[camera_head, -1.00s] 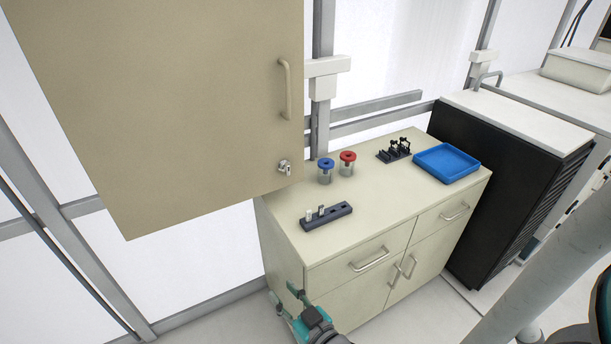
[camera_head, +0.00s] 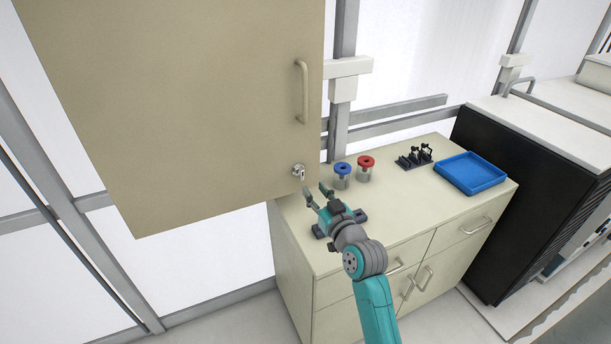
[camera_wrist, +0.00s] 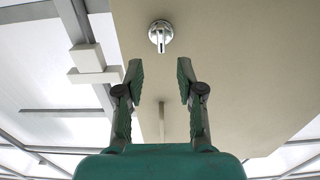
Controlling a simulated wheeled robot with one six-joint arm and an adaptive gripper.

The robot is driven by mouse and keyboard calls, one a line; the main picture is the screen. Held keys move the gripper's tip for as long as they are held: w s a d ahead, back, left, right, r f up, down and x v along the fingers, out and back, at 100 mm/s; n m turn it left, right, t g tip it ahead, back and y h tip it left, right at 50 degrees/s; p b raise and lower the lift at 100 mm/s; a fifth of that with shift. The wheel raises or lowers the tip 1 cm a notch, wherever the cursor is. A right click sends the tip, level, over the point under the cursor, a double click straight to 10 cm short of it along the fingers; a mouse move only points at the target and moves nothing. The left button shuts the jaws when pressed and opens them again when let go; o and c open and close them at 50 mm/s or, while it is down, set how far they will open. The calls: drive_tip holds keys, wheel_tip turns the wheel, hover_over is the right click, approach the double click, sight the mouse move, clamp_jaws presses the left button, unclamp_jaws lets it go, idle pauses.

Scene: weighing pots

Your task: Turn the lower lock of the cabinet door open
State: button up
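The lower lock (camera_head: 298,171) is a small silver knob with a short lever near the lower right corner of the beige cabinet door (camera_head: 190,100). It also shows in the wrist view (camera_wrist: 160,35), its lever lying along the picture's vertical, ahead of and centred between my fingers. My gripper (camera_head: 315,192) is open and empty, just below and beside the lock in the head view. In the wrist view the gripper (camera_wrist: 160,80) has its fingers spread with a clear gap, apart from the lock. The door looks closed.
A door handle (camera_head: 301,92) stands out above the lock. Below, the counter (camera_head: 400,195) holds a blue-lidded jar (camera_head: 342,176), a red-lidded jar (camera_head: 365,168), a black rack (camera_head: 414,156) and a blue tray (camera_head: 470,173). A dark holder (camera_head: 352,214) is partly hidden by my gripper.

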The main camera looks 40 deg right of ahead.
sight(303, 175)
drive_tip(key=x, duration=0.8)
drive_tip(key=shift+a, duration=0.1)
clamp_jaws()
